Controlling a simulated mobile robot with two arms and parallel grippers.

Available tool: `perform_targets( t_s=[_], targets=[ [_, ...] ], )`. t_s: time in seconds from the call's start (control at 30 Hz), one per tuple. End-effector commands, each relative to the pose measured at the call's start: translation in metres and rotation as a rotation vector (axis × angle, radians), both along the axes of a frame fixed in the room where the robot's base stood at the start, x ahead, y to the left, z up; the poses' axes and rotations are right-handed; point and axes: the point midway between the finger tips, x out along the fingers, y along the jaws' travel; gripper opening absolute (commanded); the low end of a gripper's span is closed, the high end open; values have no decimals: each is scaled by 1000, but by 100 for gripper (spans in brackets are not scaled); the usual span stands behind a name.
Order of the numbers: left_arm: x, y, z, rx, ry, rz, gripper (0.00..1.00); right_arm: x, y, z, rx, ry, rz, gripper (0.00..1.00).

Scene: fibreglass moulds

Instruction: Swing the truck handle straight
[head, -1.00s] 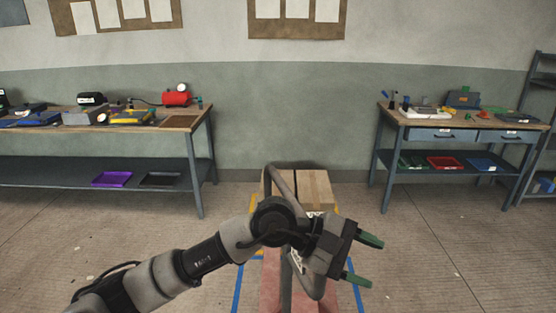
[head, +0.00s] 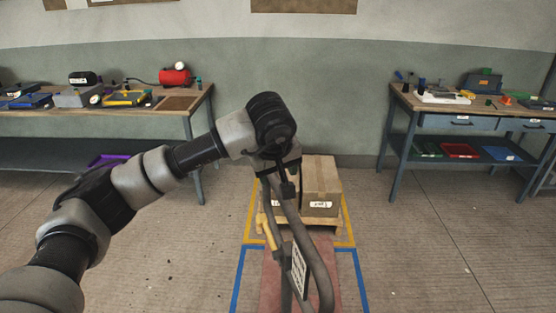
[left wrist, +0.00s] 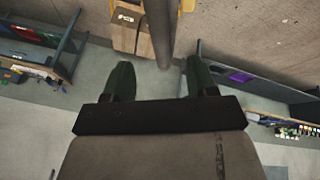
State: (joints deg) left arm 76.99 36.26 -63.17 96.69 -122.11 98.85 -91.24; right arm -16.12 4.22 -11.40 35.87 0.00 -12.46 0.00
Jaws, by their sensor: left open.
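The truck handle (head: 317,262) is a grey tubular loop, leaning in the head view, with a white label plate (head: 299,268) and a yellow lever (head: 268,232). My left arm reaches over its upper end, and my wrist hides part of it. My left gripper (left wrist: 157,66) is open, with two green fingers apart in the left wrist view. A grey handle tube (left wrist: 159,28) shows between and beyond the fingertips; I cannot tell whether they touch it. In the head view the fingers are mostly hidden. My right gripper is not in view.
Cardboard boxes (head: 320,182) stand on a wooden pallet (head: 330,224) inside yellow floor tape beyond the handle. Workbenches stand at the left (head: 150,108) and right (head: 405,97).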

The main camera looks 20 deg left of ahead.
Motion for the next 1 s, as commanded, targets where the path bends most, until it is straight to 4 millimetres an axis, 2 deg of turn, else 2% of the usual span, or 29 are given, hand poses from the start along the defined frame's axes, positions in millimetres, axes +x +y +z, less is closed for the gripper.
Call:
perform_targets(
  t_s=[0.1, 0.23, 0.33, 0.5, 0.6, 0.93, 1.0],
  targets=[
    [8, 2, -18, 1, 7, 1, 58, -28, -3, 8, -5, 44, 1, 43],
    [18, 3, -40, -1, 8, 0, 58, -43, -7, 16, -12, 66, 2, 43],
    [25, 4, -56, -1, 7, 0, 58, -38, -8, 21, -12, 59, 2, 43],
    [34, 6, -74, -2, 4, 0, 58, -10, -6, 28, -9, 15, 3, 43],
    [37, 6, -81, -1, 2, -1, 58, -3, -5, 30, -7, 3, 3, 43],
    [38, 7, -84, -1, 2, -1, 58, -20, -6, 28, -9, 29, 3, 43],
    [38, 7, -84, -1, 2, -1, 47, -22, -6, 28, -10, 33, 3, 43]
  ],
)
